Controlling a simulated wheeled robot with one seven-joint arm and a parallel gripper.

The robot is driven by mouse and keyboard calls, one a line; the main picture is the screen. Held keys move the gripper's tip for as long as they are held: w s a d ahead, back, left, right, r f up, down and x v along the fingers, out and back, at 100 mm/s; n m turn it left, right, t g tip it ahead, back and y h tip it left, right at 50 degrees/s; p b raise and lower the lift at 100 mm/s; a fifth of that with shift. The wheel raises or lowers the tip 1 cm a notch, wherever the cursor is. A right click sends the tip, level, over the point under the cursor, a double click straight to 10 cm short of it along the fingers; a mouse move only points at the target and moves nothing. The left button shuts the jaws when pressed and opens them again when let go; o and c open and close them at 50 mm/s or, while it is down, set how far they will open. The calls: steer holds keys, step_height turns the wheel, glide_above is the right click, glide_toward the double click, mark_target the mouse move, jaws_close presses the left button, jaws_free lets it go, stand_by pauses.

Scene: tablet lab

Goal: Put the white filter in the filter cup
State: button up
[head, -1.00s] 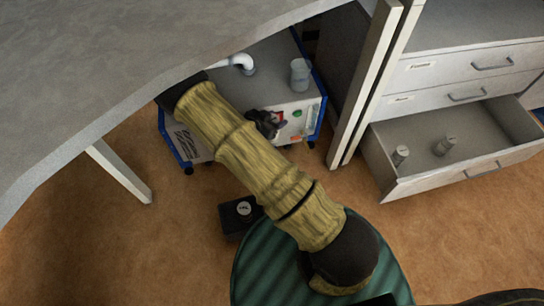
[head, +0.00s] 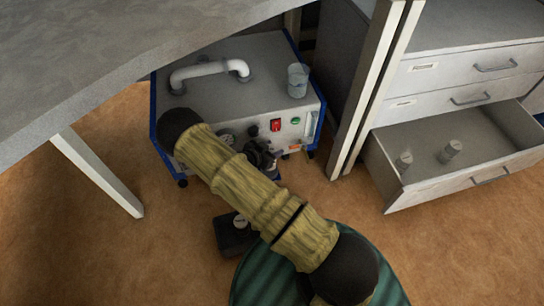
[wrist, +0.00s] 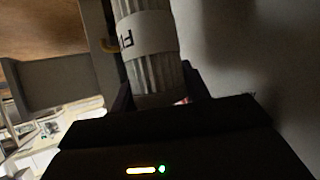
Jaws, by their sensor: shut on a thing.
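My gripper (wrist: 155,92) is shut on a pale, ribbed cylinder (wrist: 152,70) with a white label band, which looks like the white filter. Only part of a letter or two on the label shows, and its lower end is hidden between the fingers. In the head view my gripper (head: 262,157) is a dark shape in front of the grey machine, partly behind my arm; the filter cannot be made out there. A clear cup (head: 298,82) stands upright on the machine's top at its right corner; it may be the filter cup. My gripper is lower than the cup and to its left.
The grey machine (head: 215,100) has a white pipe (head: 208,72) on top and red and green buttons in front. A table (head: 90,70) overhangs at left. An open drawer (head: 450,188) at right holds two small cylinders. A black box (head: 235,238) sits on the floor.

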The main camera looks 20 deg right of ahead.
steer(key=shift+f+b, duration=1.1)
steer(key=shift+f, duration=1.1)
steer(key=shift+f, duration=0.2)
steer(key=o, duration=1)
steer(key=shift+o, duration=0.2)
steer(key=shift+s+a+r, duration=0.1)
steer(key=shift+a+r, duration=0.05)
steer(key=shift+r, duration=0.2)
steer(key=p+v, duration=0.5)
steer(key=v, duration=0.6)
steer(key=shift+s+a, duration=0.25)
steer(key=shift+w, duration=0.1)
